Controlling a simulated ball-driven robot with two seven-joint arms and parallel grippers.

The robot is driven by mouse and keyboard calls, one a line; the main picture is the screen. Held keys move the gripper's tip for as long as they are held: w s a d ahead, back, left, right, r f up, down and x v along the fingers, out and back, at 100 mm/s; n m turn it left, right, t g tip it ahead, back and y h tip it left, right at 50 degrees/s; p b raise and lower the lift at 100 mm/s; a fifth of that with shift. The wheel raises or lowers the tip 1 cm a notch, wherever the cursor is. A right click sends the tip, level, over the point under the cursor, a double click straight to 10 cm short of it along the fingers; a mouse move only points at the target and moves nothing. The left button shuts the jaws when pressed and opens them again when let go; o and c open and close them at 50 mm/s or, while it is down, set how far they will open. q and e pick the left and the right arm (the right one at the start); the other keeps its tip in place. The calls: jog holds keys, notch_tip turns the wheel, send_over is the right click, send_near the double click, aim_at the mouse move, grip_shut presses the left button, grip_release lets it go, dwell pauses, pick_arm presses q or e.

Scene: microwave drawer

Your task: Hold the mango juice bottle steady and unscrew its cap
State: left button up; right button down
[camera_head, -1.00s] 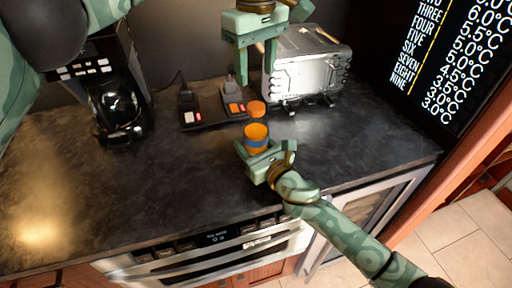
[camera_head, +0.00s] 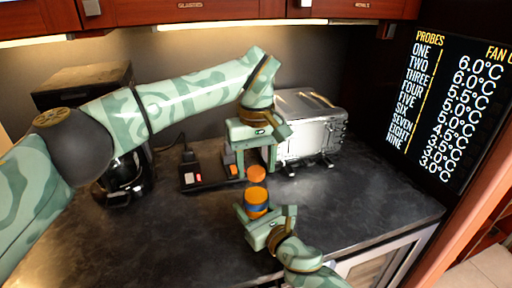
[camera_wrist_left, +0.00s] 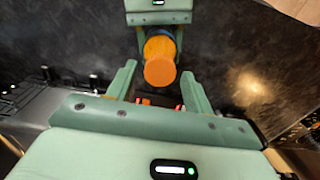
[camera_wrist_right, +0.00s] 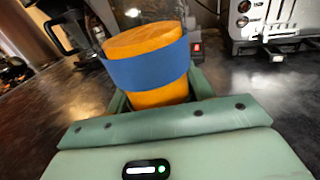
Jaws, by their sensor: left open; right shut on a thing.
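In the left wrist view the cap (camera_wrist_left: 160,72) lies between the fingertips, with visible gaps on both sides.
A silver toaster (camera_head: 308,135) stands behind to the right. A dark device with lit switches (camera_head: 200,172) lies left of the bottle. A coffee maker (camera_head: 120,180) stands farther left, partly behind my left arm. Cabinets hang above. The front left counter is clear.

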pick_arm(q)
jog(key=shift+f, duration=0.3)
jog(key=c, duration=1)
